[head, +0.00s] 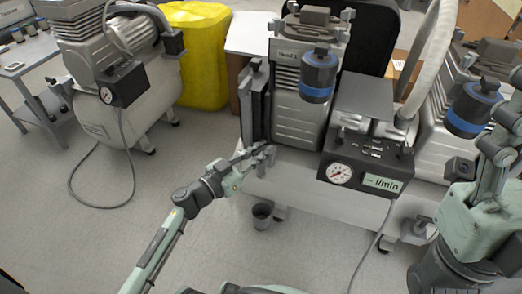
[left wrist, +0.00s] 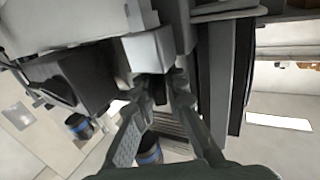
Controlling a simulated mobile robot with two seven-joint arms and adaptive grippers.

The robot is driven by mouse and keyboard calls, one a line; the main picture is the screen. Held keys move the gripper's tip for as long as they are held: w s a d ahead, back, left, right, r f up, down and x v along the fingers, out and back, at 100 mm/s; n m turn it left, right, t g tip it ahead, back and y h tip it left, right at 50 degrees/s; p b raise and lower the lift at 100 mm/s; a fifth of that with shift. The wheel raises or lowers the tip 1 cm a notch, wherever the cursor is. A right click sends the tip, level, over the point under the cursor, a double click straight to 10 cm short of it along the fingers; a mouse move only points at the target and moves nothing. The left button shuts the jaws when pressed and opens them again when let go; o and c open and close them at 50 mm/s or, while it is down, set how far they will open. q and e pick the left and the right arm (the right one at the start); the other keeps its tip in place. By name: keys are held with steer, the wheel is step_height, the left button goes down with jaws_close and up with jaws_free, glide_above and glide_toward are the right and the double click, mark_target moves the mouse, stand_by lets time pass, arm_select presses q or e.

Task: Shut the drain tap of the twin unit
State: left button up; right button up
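The twin unit (head: 300,112) is the large grey compressor at centre, with a "Head 1" label, a pale tank (head: 310,195) below and blue-banded filters on top. My left gripper (head: 264,156) is at the left end of this unit, just above the tank. In the left wrist view its fingers (left wrist: 160,100) are apart, with a small dark part between their tips, under a pale grey block (left wrist: 148,50). I cannot tell whether they touch it. I cannot make out the drain tap for certain; the gripper may hide it. My right arm shows at the right edge, its gripper out of frame.
A gauge box (head: 367,165) with an l/min display juts from the unit's front. Another compressor (head: 118,75) with a looping cable stands at left, near a yellow bin (head: 203,55).

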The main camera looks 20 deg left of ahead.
arm_select(q)
jaws_close()
